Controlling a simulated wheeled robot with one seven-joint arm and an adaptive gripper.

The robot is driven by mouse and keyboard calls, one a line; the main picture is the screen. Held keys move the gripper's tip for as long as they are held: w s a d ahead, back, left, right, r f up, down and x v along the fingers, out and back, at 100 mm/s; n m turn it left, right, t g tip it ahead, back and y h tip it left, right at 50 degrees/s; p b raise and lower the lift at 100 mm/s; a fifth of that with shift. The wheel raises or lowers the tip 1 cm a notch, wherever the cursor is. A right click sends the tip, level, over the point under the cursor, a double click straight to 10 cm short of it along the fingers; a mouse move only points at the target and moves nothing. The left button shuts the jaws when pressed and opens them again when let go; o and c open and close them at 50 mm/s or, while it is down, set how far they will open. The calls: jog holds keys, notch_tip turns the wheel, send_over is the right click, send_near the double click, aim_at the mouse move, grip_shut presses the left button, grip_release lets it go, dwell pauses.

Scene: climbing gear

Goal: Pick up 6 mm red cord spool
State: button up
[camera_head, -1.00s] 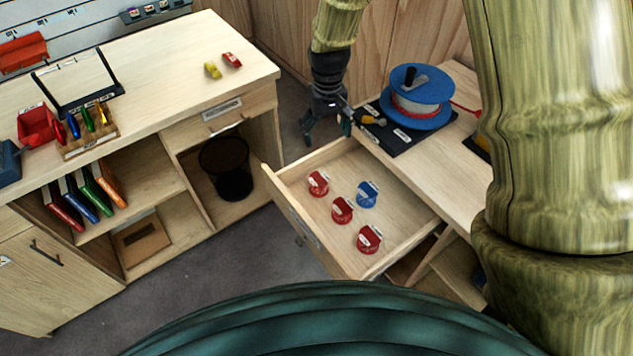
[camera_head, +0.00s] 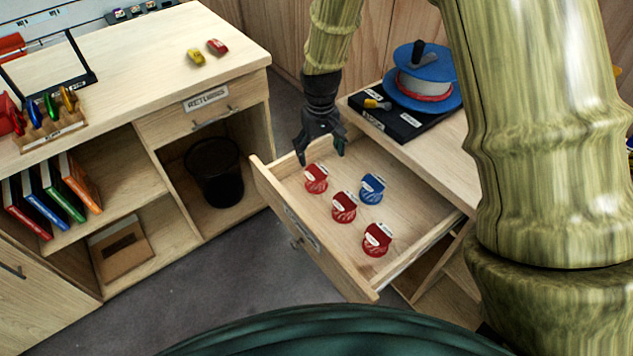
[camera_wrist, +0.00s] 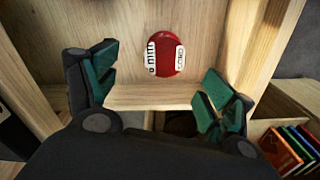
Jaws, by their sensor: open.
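Three red spools and one blue spool (camera_head: 372,189) stand apart in the open drawer (camera_head: 275,205). The red spools are one at the far left (camera_head: 316,179), one in the middle (camera_head: 344,207) and one nearest the front right (camera_head: 377,240). Their size labels are too small to read in the head view. My gripper (camera_head: 320,156) points down, open and empty, just above the far-left red spool. In the wrist view a red spool (camera_wrist: 168,52) with white labels lies ahead of my spread fingers (camera_wrist: 157,82), not touching them. Its label shows "mm"; the digit is unclear.
The drawer's walls stand close around my gripper. A blue reel (camera_head: 423,80) sits on a black mat (camera_head: 391,118) on the counter beside it. To the left are a returns cabinet (camera_head: 150,110) and a black bin (camera_head: 214,172).

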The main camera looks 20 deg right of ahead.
send_over(315, 173)
jog(key=s, duration=0.1)
jog(key=shift+s+d+f, duration=0.1)
jog(key=shift+d+f, duration=0.1)
jog(key=shift+f, duration=1)
jog(key=shift+s+d+f, duration=0.1)
jog(key=shift+d+f, duration=0.1)
jog(key=shift+f, duration=1)
jog(key=shift+w+a+f+p, duration=0.15)
jog(key=shift+f+p, duration=0.15)
jog(key=shift+f, duration=0.35)
jog(key=shift+w+a+f+p, duration=0.1)
jog(key=shift+w+f+p, duration=0.15)
jog(key=shift+f, duration=0.45)
jog(key=shift+w+a+f+p, duration=0.15)
jog(key=shift+f+p, duration=0.15)
jog(key=shift+f, duration=1)
jog(key=c, duration=1.1)
